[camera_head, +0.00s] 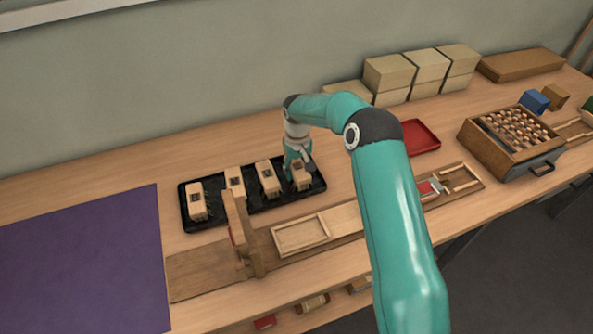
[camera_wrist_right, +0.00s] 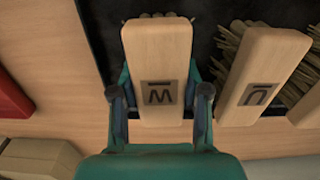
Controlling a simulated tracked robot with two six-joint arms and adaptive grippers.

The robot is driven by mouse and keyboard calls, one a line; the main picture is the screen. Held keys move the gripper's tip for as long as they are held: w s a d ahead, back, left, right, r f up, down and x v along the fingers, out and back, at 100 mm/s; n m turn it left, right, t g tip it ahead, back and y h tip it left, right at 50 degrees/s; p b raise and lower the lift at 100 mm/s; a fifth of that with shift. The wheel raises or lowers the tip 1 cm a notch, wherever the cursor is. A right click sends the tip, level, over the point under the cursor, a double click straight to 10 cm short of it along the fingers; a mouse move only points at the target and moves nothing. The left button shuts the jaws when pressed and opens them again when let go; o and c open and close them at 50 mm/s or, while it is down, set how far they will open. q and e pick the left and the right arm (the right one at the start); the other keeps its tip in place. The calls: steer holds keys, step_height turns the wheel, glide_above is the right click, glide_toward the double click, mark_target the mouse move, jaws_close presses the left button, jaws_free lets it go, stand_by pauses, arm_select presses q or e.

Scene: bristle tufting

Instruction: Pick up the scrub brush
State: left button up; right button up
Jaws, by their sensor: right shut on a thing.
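Several wooden-backed brushes stand in a black tray (camera_head: 248,208) on the bench. My right gripper (camera_head: 297,168) reaches down at the tray's right end. It is shut on the rightmost brush (camera_head: 302,181), with one finger on each side of the block. In the right wrist view this brush (camera_wrist_right: 157,50) is pale wood with a dark stamped letter mark between the fingers (camera_wrist_right: 160,97). A neighbouring brush (camera_wrist_right: 262,75) with tan bristles and a different mark lies beside it, apart from the fingers. Whether the held brush is clear of the tray, I cannot tell. My left gripper is not in view.
A purple mat (camera_head: 85,262) covers the left of the bench. A wooden fixture with an upright (camera_head: 241,235) stands in front of the tray. A red tray (camera_head: 419,136), stacked pale boxes (camera_head: 390,72) and a wooden case (camera_head: 508,142) are to the right and behind.

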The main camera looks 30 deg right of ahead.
mark_target(297, 166)
step_height(297, 166, up, 20)
steer(key=shift+b, duration=0.3)
steer(key=shift+f, duration=0.1)
steer(key=o, duration=0.7)
steer(key=shift+c, duration=0.2)
steer(key=c, duration=0.5)
